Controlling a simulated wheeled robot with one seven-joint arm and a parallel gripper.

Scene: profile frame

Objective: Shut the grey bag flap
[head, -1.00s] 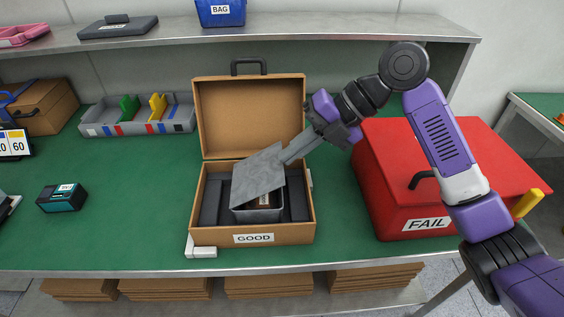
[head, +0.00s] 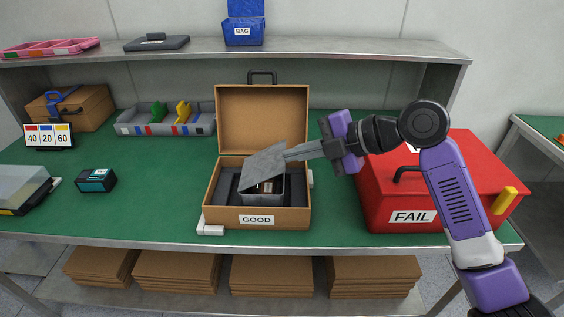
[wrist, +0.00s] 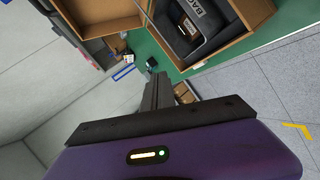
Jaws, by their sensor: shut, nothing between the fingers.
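The grey bag (head: 261,195) sits in the open brown case labelled GOOD, between dark padding. Its grey flap (head: 262,166) stands tilted over the bag, partly open, with a gap at the front where a brown item inside shows. My gripper (head: 289,154) is shut and empty, reaching in from the right. Its fingertips are at the flap's upper right edge; I cannot tell if they touch.
The case lid (head: 262,120) stands open behind the bag. A red FAIL box (head: 450,185) stands right, under my arm. A grey divided tray (head: 165,120) and a small dark device (head: 97,180) lie left. A shelf (head: 330,50) runs behind.

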